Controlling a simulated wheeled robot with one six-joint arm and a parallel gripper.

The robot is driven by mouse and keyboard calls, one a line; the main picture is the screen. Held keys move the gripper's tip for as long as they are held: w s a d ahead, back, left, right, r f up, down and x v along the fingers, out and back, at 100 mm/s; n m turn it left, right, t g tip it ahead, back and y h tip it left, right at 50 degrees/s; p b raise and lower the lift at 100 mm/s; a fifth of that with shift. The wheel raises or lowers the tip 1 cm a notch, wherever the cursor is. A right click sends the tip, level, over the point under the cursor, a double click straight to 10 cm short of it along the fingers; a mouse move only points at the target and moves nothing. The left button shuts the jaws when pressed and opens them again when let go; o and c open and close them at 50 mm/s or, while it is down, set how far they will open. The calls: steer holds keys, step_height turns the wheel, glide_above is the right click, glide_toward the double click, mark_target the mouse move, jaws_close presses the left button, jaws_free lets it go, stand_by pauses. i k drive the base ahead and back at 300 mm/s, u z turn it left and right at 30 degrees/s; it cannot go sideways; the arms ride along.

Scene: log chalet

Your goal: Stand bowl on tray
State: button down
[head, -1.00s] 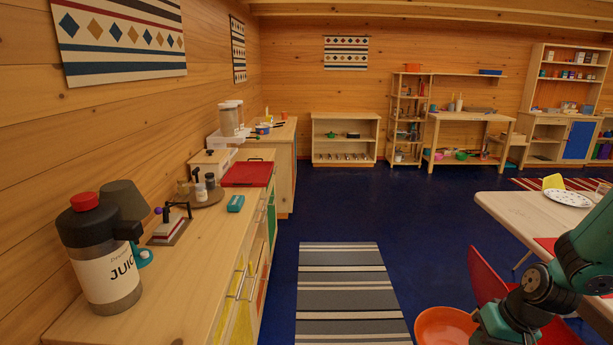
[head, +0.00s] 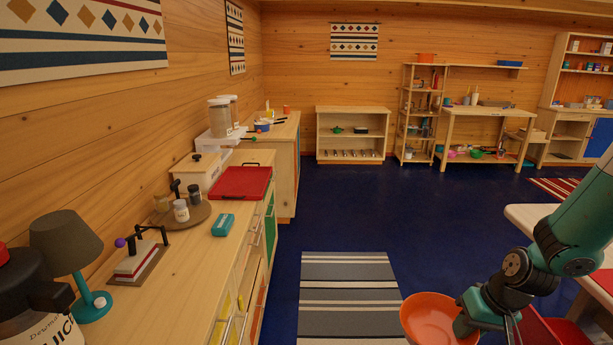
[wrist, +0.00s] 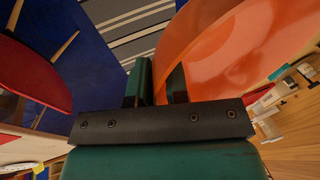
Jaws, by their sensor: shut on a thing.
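An orange bowl (head: 432,318) is held by my gripper (head: 462,322) at the lower right of the head view, above the floor. In the wrist view my gripper (wrist: 160,88) is shut on the edge of the bowl (wrist: 225,50), which fills the upper right. A red tray (head: 241,183) lies on the wooden counter along the left wall, towards its far part. It has a low rim and looks empty. The bowl is apart from the tray, nearer to me and to the right.
On the counter stand a teal box (head: 223,225), a round board (head: 181,216) with jars, a lamp (head: 66,245) and a juice jug (head: 30,310). A striped rug (head: 347,290) lies on the open blue floor. A table (head: 530,215) stands at right.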

mark_target(243, 183)
steer(key=i, duration=3.95)
steer(key=u, duration=2.4)
